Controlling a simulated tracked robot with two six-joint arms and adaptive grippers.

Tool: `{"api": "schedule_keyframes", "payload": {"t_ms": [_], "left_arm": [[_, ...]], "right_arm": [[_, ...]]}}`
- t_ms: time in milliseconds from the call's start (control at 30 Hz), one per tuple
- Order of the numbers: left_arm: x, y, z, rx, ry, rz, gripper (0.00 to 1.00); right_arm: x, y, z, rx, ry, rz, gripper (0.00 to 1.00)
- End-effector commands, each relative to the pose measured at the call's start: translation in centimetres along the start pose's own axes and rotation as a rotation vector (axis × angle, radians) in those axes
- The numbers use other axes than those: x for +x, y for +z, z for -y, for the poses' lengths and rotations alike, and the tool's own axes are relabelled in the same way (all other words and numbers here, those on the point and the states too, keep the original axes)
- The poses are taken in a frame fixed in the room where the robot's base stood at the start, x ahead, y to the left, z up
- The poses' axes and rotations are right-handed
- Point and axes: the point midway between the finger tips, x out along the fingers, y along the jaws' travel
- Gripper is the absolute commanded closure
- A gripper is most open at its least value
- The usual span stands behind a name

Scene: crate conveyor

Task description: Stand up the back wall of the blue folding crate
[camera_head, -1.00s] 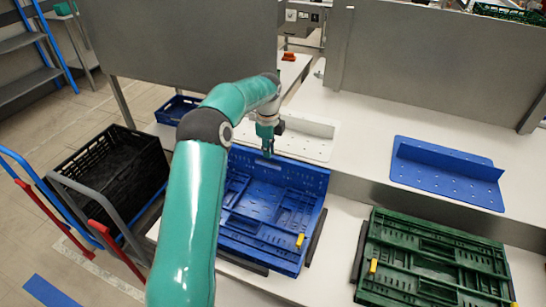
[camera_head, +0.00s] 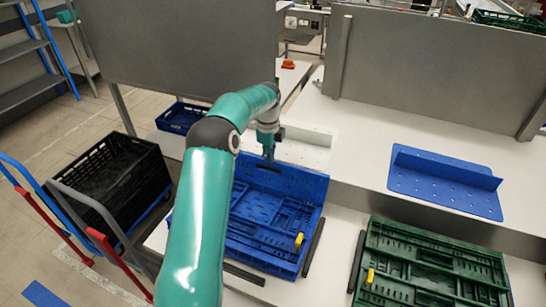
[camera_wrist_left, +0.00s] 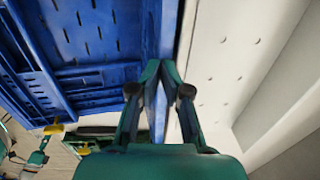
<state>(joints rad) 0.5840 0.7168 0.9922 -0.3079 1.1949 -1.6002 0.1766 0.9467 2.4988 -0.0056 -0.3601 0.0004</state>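The blue folding crate (camera_head: 262,261) lies on the white lower counter in the middle of the head view. Its back wall (camera_head: 297,182) is raised at the far side, and the other panels lie flat inside.
A folded green crate (camera_head: 430,265) lies to the right on the same counter. A blue angled bracket (camera_head: 450,190) stands on the upper counter behind it. A perforated white bracket (camera_head: 308,148) is just behind the blue crate. A black crate (camera_head: 115,190) on a cart stands left.

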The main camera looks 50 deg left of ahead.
Motion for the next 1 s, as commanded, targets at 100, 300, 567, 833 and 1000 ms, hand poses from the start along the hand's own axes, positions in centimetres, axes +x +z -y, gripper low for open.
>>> {"api": "schedule_keyframes", "payload": {"t_ms": [100,300,567,833,1000], "left_arm": [[2.9,-0.1,-1.7,0.003,0.073,-0.004,0.62],[2.7,-0.1,-1.5,0.004,0.066,-0.003,0.52],[2.3,-0.1,-1.3,0.005,0.057,-0.003,0.52],[1.5,-0.2,-1.1,0.006,0.053,-0.003,0.52],[-1.0,-0.2,-0.9,0.005,0.049,-0.003,0.52]], "right_arm": [[0.3,0.0,-0.1,0.0,0.0,0.0,0.6],[0.2,0.0,-0.1,0.0,0.0,0.0,0.6],[0.1,0.0,0.0,0.0,0.0,0.0,0.6],[0.0,0.0,0.0,0.0,0.0,0.0,0.6],[0.0,0.0,0.0,0.0,0.0,0.0,0.6]]}}
